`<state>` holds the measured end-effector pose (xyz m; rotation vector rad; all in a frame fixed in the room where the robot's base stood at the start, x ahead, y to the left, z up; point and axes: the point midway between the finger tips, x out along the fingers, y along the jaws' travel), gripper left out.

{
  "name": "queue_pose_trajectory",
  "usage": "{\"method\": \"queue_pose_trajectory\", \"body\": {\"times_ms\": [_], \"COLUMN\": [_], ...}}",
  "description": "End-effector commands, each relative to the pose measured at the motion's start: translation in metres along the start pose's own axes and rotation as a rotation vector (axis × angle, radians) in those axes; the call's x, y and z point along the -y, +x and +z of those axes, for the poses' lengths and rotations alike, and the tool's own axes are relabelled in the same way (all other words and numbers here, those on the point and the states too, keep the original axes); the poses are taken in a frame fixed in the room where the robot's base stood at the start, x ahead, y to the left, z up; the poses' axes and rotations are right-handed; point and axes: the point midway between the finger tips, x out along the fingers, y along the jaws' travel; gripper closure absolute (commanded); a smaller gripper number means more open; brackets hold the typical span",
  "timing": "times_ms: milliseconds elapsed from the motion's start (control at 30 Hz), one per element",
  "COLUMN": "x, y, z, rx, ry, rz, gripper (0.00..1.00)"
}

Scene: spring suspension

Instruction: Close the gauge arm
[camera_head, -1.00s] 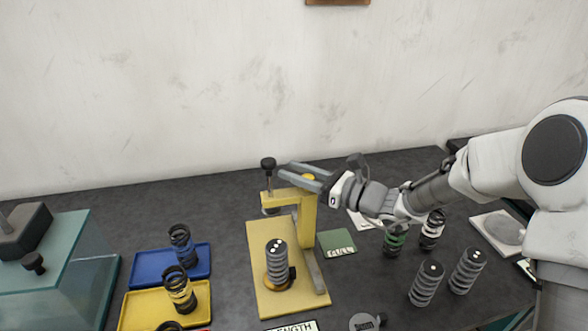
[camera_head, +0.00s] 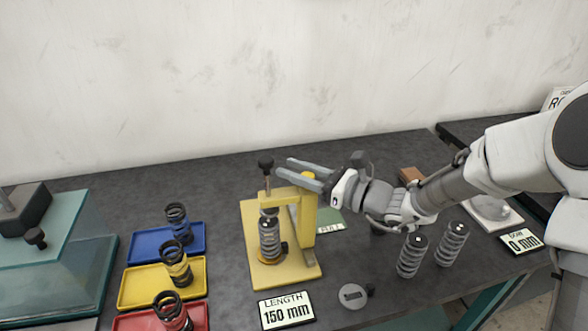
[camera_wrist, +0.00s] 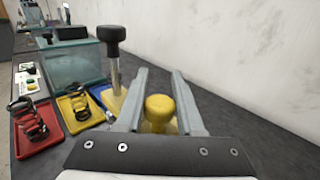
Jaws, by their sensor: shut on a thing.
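The yellow gauge stands on its base plate (camera_head: 252,245), with its yellow gauge arm (camera_head: 283,199) reaching left from the post. A black-knobbed plunger (camera_head: 266,164) hangs from the arm's end above a grey spring (camera_head: 269,238). The plunger foot appears at the spring's top; I cannot tell if they touch. My gripper (camera_head: 284,167) has its fingers on either side of the yellow knob (camera_head: 308,175) on the arm, closed on it. In the wrist view my gripper (camera_wrist: 160,72) shows the yellow knob (camera_wrist: 159,105) between its fingers, near the palm.
A length display (camera_head: 286,310) reads 150 mm in front of the gauge. Blue (camera_head: 197,231), yellow (camera_head: 135,291) and red (camera_head: 130,322) trays hold springs on the left. Loose grey springs (camera_head: 412,255) stand at right, near a round grey piece (camera_head: 353,296).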

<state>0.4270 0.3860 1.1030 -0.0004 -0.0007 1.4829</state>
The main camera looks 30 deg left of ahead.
Motion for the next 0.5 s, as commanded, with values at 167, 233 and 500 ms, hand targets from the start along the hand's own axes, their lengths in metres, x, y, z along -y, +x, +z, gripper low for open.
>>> {"method": "queue_pose_trajectory", "body": {"times_ms": [167, 233, 500], "x": [-0.0022, -0.002, -0.0013], "y": [-0.0014, -0.0011, -0.002], "z": [-0.003, -0.0027, -0.0019], "rx": [-0.004, -0.004, -0.003], "ry": [0.004, 0.004, 0.003], "rz": [0.004, 0.004, 0.003], "gripper": [0.37, 0.34, 0.34]}}
